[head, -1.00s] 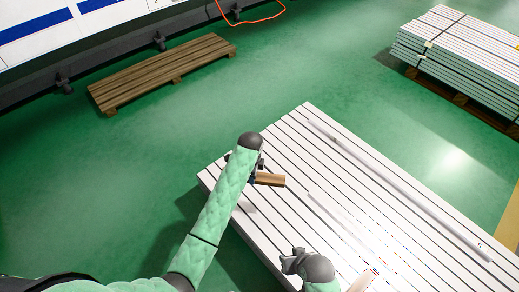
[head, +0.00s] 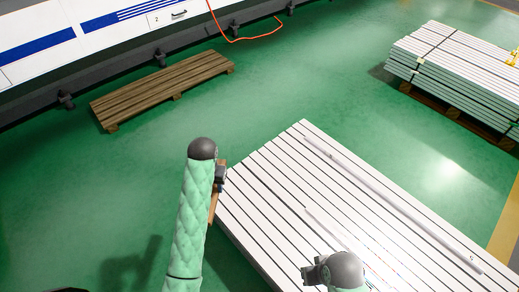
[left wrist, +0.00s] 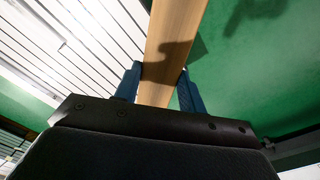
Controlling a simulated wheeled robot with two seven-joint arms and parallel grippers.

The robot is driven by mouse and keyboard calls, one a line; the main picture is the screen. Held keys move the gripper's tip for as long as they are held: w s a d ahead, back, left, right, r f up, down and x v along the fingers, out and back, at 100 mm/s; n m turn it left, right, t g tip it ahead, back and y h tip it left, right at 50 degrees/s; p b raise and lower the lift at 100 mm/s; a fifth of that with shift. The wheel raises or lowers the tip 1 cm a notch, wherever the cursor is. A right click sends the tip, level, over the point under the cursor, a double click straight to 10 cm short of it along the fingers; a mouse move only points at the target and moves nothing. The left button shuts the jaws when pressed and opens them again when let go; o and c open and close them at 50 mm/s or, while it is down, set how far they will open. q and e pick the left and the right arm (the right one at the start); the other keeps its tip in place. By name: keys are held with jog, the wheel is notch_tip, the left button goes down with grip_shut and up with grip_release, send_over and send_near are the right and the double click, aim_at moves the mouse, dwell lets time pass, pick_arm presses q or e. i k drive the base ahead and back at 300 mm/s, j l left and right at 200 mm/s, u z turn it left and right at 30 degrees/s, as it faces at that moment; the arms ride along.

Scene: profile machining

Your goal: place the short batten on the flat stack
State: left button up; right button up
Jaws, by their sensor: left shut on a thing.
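The short batten (head: 213,206) is a light brown wooden strip, mostly hidden behind my left arm in the head view. My left gripper (head: 220,176) is shut on it, beside the left edge of the near flat stack of white profiles (head: 290,165). In the left wrist view the batten (left wrist: 172,45) runs between the two blue fingers of the left gripper (left wrist: 158,85), with the white slats to its left and green floor to its right. My right gripper (head: 312,270) is over the front of the near stack; its fingers are too unclear to read.
A long thin pale bar (head: 390,200) lies along the near stack. A second stack of profiles (head: 455,75) stands on a pallet at the back right. An empty brown wooden pallet (head: 160,88) lies at the back left, before a white and blue machine (head: 90,30). Green floor between is clear.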

aim_at(292, 245)
jog(key=z, duration=1.05)
jog(key=j+z, duration=0.65)
jog(key=z, duration=0.25)
jog(key=k+j+z, duration=0.15)
jog(key=j+z, duration=0.15)
jog(key=z, duration=0.15)
jog(key=k+j+z, duration=0.15)
jog(key=z, duration=0.3)
jog(key=k+j+z, duration=0.35)
jog(key=k+j, duration=0.9)
jog(key=k, duration=0.05)
